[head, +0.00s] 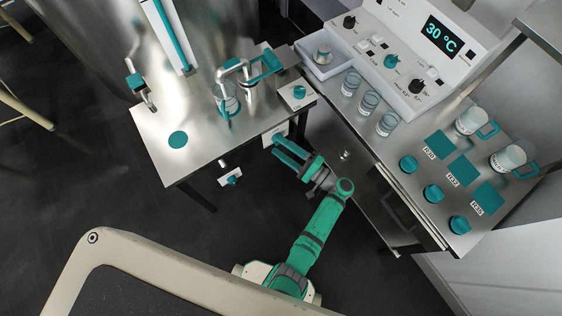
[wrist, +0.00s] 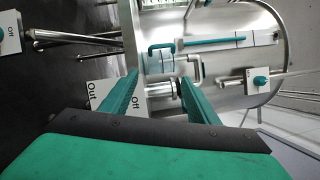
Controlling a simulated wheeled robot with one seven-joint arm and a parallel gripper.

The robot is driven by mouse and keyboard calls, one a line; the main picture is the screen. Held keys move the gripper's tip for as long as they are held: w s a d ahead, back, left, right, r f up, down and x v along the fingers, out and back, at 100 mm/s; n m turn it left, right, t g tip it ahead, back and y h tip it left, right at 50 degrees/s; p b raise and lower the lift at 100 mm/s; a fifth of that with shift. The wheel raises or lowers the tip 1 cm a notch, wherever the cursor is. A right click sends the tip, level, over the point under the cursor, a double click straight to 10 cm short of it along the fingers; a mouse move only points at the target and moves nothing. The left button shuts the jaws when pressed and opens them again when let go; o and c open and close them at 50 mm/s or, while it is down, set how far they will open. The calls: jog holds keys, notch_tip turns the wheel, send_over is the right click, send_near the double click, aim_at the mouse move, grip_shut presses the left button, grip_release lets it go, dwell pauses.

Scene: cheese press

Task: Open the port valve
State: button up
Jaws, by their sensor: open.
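No valve is labelled "port" legibly, so I cannot tell which one it is. A white plate with a teal knob (head: 299,92) stands at the right corner of the steel table. A plate (head: 230,178) with a teal knob hangs below the table's front edge and reads "Off" in the wrist view (wrist: 10,32). Another plate marked "Out" and "Off" (wrist: 100,96) is partly hidden by my finger. My gripper (head: 279,146) is open and empty, just in front of the table; its fingers (wrist: 160,78) spread in the wrist view.
The steel table (head: 150,125) bears a glass vessel (head: 226,100) under a bent pipe, before a large tank (head: 90,35). A teal-handled fitting (head: 136,82) is at left. A bench (head: 390,160) with jars and a control panel (head: 440,50) stands right.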

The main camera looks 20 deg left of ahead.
jog(key=s+d+r, duration=0.1)
jog(key=s+r, duration=0.2)
jog(key=s, duration=0.3)
jog(key=shift+s+d, duration=0.15)
jog(key=shift+d, duration=0.15)
jog(key=shift+f, duration=0.1)
jog(key=s+d+f+m+t+h, duration=0.2)
jog(key=s+f+h, duration=0.5)
jog(key=f, duration=0.4)
jog(key=s+d+f+n+h, duration=0.1)
jog(key=s+d+f+h, duration=0.2)
jog(key=s+d+h, duration=0.4)
jog(key=s+d+r+n+t+h, duration=0.2)
jog(key=s+r, duration=0.1)
jog(key=r, duration=0.2)
jog(key=s+d+r+n+t+h, duration=0.1)
jog(key=s+d+r+t+h, duration=0.15)
jog(key=r, duration=0.35)
notch_tip(320, 180, up, 18)
jog(key=s+a+n+t, duration=0.1)
jog(key=s+n+t, duration=0.1)
jog(key=n+t, duration=0.1)
jog(key=shift+s+a+n+t, duration=0.2)
jog(key=shift+s+n+t, duration=0.15)
jog(key=shift+n, duration=0.25)
